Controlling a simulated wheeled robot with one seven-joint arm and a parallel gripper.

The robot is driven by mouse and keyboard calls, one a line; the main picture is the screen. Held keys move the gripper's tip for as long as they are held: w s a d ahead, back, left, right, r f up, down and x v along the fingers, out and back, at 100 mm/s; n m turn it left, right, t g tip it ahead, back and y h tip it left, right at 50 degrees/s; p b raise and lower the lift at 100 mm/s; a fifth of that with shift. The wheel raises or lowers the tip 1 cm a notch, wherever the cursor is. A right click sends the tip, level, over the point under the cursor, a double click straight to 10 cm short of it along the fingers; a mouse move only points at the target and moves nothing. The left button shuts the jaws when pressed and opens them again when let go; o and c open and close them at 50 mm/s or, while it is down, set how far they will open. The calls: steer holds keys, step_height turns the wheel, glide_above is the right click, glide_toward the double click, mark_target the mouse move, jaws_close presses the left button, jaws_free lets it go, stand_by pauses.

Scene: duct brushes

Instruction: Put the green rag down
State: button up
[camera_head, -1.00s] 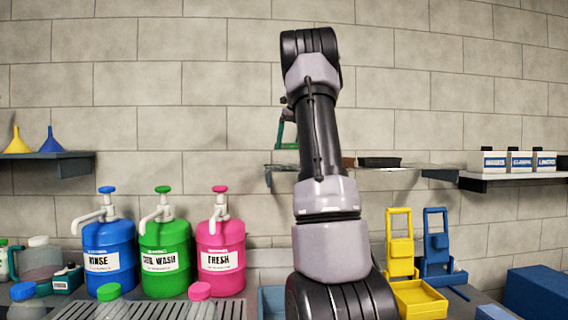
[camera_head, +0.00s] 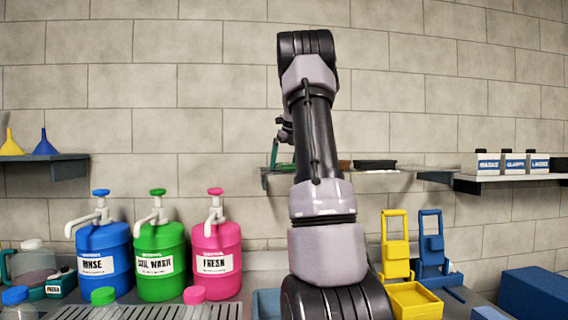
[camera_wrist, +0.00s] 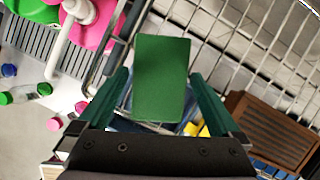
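The green rag (camera_wrist: 162,78) is a flat green rectangle in the middle of the wrist view, between the two fingers of my gripper (camera_wrist: 160,76). The dark green fingers stand apart, with a narrow gap on each side of the rag. The rag is over the wire shelf (camera_wrist: 238,45); I cannot tell whether it rests on the wires. In the head view my gripper (camera_head: 280,152) is at the left end of the wall shelf (camera_head: 408,176), partly hidden by my arm. The rag cannot be made out there.
A brown slatted block (camera_wrist: 272,132) lies on the shelf close to the right finger. A black tray (camera_head: 375,164) is farther right. Blue, green and pink pump jugs (camera_head: 215,260) stand below on the left. Yellow and blue holders (camera_head: 396,250) stand below on the right.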

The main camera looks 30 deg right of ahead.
steer(key=v, duration=1.2)
steer(key=s+a+n+y, duration=0.1)
steer(key=s+a+n, duration=0.2)
steer(key=a+n, duration=0.15)
steer(key=s+a+n, duration=0.3)
steer(key=a+n, duration=0.1)
steer(key=a, duration=0.2)
steer(key=s+a+f+n+t, duration=0.1)
steer(key=s+a+f+n, duration=0.6)
steer(key=s+a+n, duration=0.3)
steer(key=s+a+f+n+t+y, duration=0.1)
steer(key=s+a+f+n, duration=0.7)
steer(key=s+a+n, duration=0.3)
steer(key=n, duration=0.3)
steer(key=shift+a+f+t, duration=0.2)
steer(key=shift+a+t, duration=0.1)
steer(key=shift+r, duration=0.1)
